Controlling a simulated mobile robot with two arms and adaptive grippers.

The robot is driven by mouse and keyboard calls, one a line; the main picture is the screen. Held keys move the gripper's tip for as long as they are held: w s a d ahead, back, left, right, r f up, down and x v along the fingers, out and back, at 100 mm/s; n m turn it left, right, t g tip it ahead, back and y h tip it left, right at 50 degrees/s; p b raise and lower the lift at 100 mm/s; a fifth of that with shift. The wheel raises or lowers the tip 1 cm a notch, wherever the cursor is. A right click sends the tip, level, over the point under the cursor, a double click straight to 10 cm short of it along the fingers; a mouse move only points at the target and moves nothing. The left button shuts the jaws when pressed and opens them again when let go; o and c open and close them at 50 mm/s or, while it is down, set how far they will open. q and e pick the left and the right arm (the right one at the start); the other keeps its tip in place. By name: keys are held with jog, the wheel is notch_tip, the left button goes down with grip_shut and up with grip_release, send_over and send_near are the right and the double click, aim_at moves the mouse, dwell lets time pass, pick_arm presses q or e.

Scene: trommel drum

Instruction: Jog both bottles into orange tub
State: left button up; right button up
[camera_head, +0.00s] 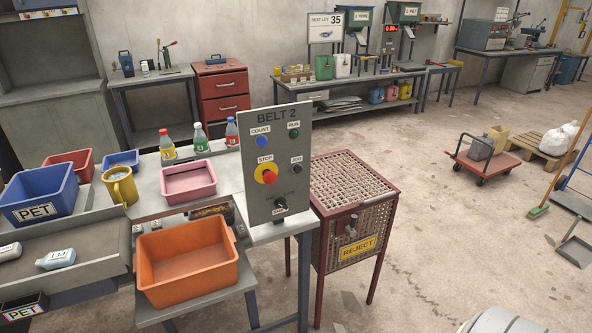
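A pale grey-white bottle (55,260) lies on its side on the grey belt (88,248) at the left. A second pale bottle (9,252) lies farther left, cut off by the picture edge. The orange tub (190,262) stands on a low grey stand just past the belt's right end and looks empty. The BELT 2 panel (275,137) stands upright right of the tub. It carries a dark JOG button (297,161), a red STOP button (268,175) on yellow, and a dark knob (281,203) low down. Neither of my grippers is in view.
A blue PET bin (40,196), a yellow mug (119,186) and a pink tub (188,181) are behind the belt. Several coloured-cap bottles (200,138) stand behind them. A red mesh REJECT cage (354,193) is right of the panel. Open floor (450,240) lies farther right.

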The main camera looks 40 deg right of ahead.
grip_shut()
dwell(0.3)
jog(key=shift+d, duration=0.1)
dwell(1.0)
